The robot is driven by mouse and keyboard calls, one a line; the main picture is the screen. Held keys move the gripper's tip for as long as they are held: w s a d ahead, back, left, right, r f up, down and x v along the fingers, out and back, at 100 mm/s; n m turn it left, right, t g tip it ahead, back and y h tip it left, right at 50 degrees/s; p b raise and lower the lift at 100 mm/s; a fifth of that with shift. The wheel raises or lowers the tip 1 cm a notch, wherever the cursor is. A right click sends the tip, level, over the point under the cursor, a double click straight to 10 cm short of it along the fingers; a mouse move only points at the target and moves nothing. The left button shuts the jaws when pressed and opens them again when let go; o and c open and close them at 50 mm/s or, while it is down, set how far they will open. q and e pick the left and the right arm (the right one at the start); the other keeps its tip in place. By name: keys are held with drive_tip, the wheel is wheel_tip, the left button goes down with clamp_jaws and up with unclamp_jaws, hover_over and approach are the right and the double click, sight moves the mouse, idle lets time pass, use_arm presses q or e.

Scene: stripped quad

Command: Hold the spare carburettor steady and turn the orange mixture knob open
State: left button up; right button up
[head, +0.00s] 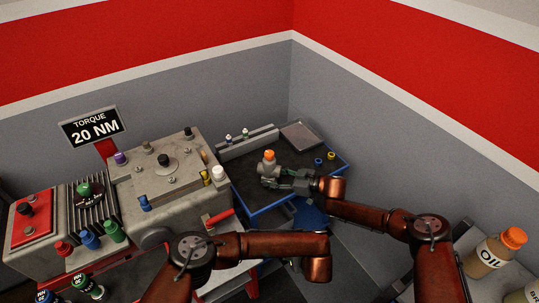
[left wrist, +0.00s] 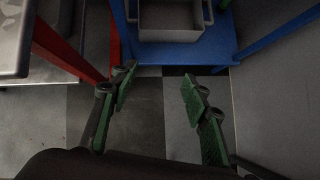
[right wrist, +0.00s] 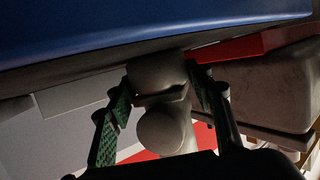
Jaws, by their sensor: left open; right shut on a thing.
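The spare carburettor (head: 266,169) is a small grey body with an orange mixture knob (head: 269,155) on top. It stands upright on the blue-edged bench (head: 262,208). My right gripper (head: 282,182) is shut on the carburettor from its right side. In the right wrist view the carburettor's grey rounded body (right wrist: 160,132) sits between the green-padded fingers (right wrist: 160,98); the orange knob does not show there. My left gripper (left wrist: 158,83) is open and empty, low beside the bench, away from the carburettor. In the head view its fingers are mostly hidden.
The engine block (head: 165,180) with several knobs and caps stands left of the bench. A flat grey plate (head: 300,136) and small blue and yellow rings (head: 319,161) lie on the bench. A grey bin (left wrist: 170,22) sits on the blue lower shelf. An oil bottle (head: 494,254) stands at right.

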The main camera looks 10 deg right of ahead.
use_arm(q)
drive_tip(key=w+a+r+t+y, duration=0.15)
drive_tip(key=w+r+t, duration=0.35)
drive_tip(key=w+r, duration=0.5)
drive_tip(key=t, duration=0.5)
approach(271, 157)
drive_tip(key=shift+n+y, duration=0.25)
drive_tip(key=shift+n, duration=0.15)
drive_tip(key=w, duration=0.3)
drive_tip(key=w+a, duration=0.1)
drive_tip(key=w, duration=0.3)
drive_tip(key=w+a, duration=0.1)
drive_tip(key=w, duration=0.3)
drive_tip(key=shift+w+f, duration=0.2)
drive_tip(key=shift+f, duration=0.2)
drive_tip(key=shift+c, duration=0.4)
clamp_jaws()
drive_tip(key=shift+r+t, duration=0.1)
drive_tip(key=shift+t, duration=0.2)
